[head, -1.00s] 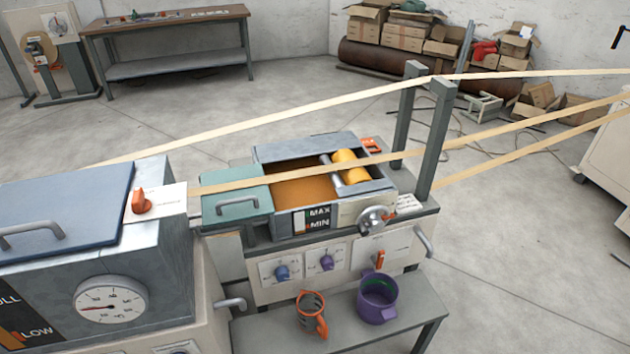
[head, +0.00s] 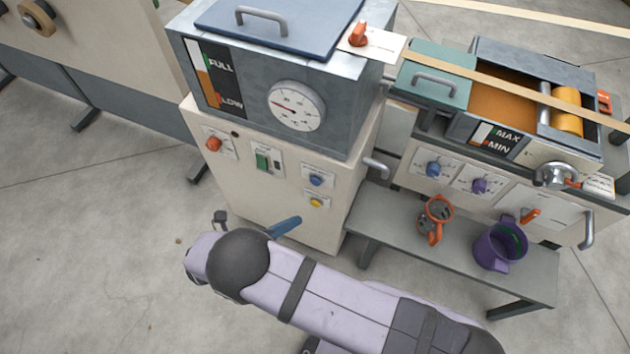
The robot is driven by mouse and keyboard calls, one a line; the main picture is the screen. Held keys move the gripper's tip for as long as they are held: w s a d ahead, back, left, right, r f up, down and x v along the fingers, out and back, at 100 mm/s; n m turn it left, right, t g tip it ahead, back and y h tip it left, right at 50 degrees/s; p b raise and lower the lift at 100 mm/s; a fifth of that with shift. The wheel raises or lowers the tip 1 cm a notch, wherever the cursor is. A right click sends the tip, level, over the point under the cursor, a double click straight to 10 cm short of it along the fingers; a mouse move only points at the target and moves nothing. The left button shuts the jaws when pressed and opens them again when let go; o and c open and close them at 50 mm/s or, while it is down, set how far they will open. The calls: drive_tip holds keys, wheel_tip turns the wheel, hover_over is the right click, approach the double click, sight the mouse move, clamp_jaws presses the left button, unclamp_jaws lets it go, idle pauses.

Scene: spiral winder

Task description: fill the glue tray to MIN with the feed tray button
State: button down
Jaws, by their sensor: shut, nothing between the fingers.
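The glue tray (head: 588,142) is at the upper right, a grey open-topped box with brown-orange glue inside and a yellow roller (head: 567,112). Its front gauge (head: 490,138) is marked MAX and MIN; orange shows low in its strip, but the exact level is too small to read. On the cream cabinet at centre are a blue button (head: 316,180), a yellow button (head: 316,202), a green switch (head: 263,161) and a red-orange knob (head: 213,144). Their labels are unreadable, so which is the feed button cannot be told.
Above the cabinet is a glue tank (head: 345,100) with a FULL/LOW gauge, dial and blue lid. A blue lever (head: 285,227) shows low at the cabinet front.

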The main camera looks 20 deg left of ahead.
sight(315, 181)
drive_tip(key=shift+d+r+n, duration=0.1)
drive_tip(key=shift+n, duration=1.95)
drive_tip(key=shift+d+r+n, duration=0.1)
drive_tip(key=shift+n, duration=1.95)
drive_tip(key=shift+w, duration=0.1)
drive_tip(key=w, duration=0.8)
drive_tip(key=shift+w+b, duration=0.3)
drive_tip(key=shift+b, duration=0.1)
drive_tip(key=shift+w, duration=0.2)
drive_tip(key=shift+w, duration=0.2)
drive_tip(key=shift+w, duration=0.45)
idle(1.8)
